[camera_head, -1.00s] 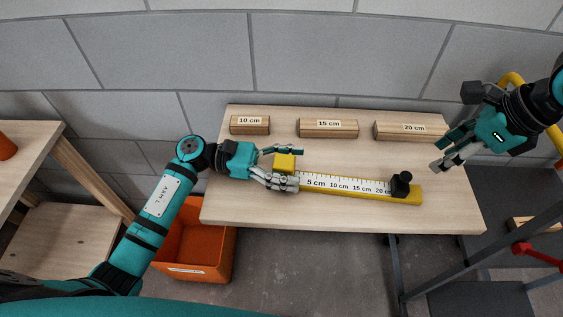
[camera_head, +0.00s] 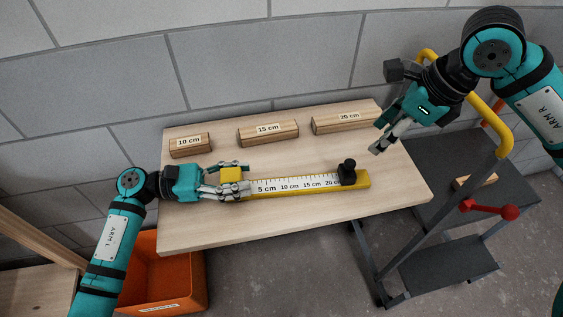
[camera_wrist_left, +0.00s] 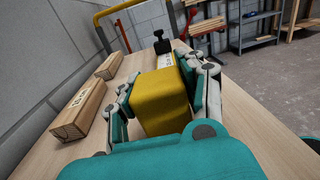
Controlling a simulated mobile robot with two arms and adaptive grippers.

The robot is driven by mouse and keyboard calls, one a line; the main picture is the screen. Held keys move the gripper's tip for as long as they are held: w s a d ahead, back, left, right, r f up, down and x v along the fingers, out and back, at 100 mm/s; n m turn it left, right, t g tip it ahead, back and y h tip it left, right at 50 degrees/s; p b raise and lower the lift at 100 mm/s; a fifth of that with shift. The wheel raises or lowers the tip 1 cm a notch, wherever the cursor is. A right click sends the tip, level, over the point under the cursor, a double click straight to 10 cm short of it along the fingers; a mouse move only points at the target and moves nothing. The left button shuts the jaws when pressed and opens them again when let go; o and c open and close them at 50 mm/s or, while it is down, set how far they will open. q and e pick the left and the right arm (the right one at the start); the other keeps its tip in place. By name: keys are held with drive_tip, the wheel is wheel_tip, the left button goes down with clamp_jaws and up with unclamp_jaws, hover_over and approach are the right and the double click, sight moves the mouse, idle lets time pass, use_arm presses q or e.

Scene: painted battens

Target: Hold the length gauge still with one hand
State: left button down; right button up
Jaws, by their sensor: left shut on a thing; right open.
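The length gauge (camera_head: 298,184) is a yellow bar with a white scale marked 5 to 20 cm. It lies on the wooden table, with a black knobbed slider (camera_head: 347,172) near its right end. My left gripper (camera_head: 236,181) is shut on the yellow block at the gauge's left end. In the left wrist view that yellow block (camera_wrist_left: 161,100) sits between my fingers, and the black slider (camera_wrist_left: 162,42) shows beyond it. My right gripper (camera_head: 378,146) is open and empty, above the table's right side near the 20 cm batten.
Wooden battens labelled 10 cm (camera_head: 190,145), 15 cm (camera_head: 267,133) and 20 cm (camera_head: 342,120) lie along the table's back (camera_head: 300,222). An orange bin (camera_head: 180,285) stands below on the floor. A dark cart with a yellow handle (camera_head: 505,135) stands at the right, a small wooden piece (camera_head: 475,182) on it.

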sight(351, 162)
drive_tip(key=shift+m+t, duration=0.4)
drive_tip(key=shift+m, duration=0.4)
drive_tip(key=x, duration=1)
drive_tip(key=shift+s+a+f, duration=0.15)
drive_tip(key=shift+s+f, duration=0.1)
drive_tip(key=shift+f, duration=0.1)
clamp_jaws()
